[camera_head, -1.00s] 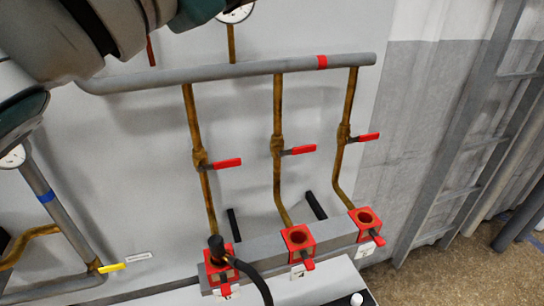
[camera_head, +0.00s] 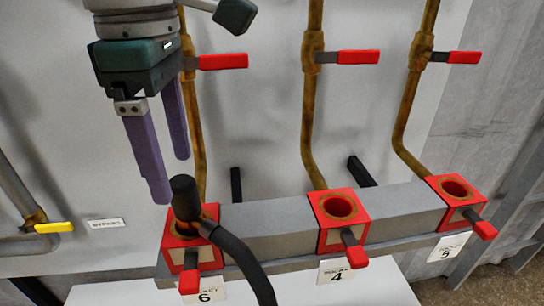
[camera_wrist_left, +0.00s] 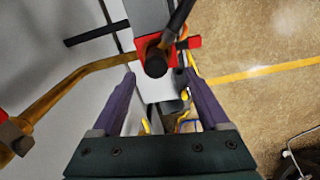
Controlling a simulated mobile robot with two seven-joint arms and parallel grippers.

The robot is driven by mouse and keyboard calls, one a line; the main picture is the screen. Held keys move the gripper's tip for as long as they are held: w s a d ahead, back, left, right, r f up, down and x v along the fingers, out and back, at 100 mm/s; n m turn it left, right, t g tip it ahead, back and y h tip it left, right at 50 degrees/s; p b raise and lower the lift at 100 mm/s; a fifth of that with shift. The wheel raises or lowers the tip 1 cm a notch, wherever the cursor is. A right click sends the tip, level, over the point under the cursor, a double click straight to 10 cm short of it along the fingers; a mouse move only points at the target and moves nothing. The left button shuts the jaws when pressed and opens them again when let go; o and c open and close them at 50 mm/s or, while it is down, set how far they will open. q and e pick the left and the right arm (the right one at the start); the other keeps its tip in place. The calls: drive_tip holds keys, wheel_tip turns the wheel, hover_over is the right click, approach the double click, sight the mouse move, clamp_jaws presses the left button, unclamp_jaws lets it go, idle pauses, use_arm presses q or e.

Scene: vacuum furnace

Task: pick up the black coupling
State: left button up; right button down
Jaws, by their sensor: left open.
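The black coupling (camera_head: 185,196) stands upright in the red socket block (camera_head: 188,252) labelled 6, with a black hose (camera_head: 245,262) curving from it. In the left wrist view the coupling (camera_wrist_left: 156,65) appears between the spread fingertips (camera_wrist_left: 159,76), and no contact shows. My right gripper is in neither view.
Red socket blocks 4 (camera_head: 340,230) and 5 (camera_head: 455,200) stand empty on the grey rail (camera_head: 265,228) to the right. Brass pipes with red valve handles (camera_head: 345,57) rise behind. A yellow-handled valve (camera_head: 53,227) is at the left.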

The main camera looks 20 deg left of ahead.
sight(186, 204)
use_arm(q)
wheel_tip(186, 204, down, 2)
drive_tip(key=shift+s+f, duration=0.1)
drive_tip(key=shift+w+f, duration=0.2)
drive_tip(key=shift+f, duration=1.2)
drive_tip(key=shift+w+f, duration=0.2)
drive_tip(key=shift+f, duration=1.15)
clamp_jaws()
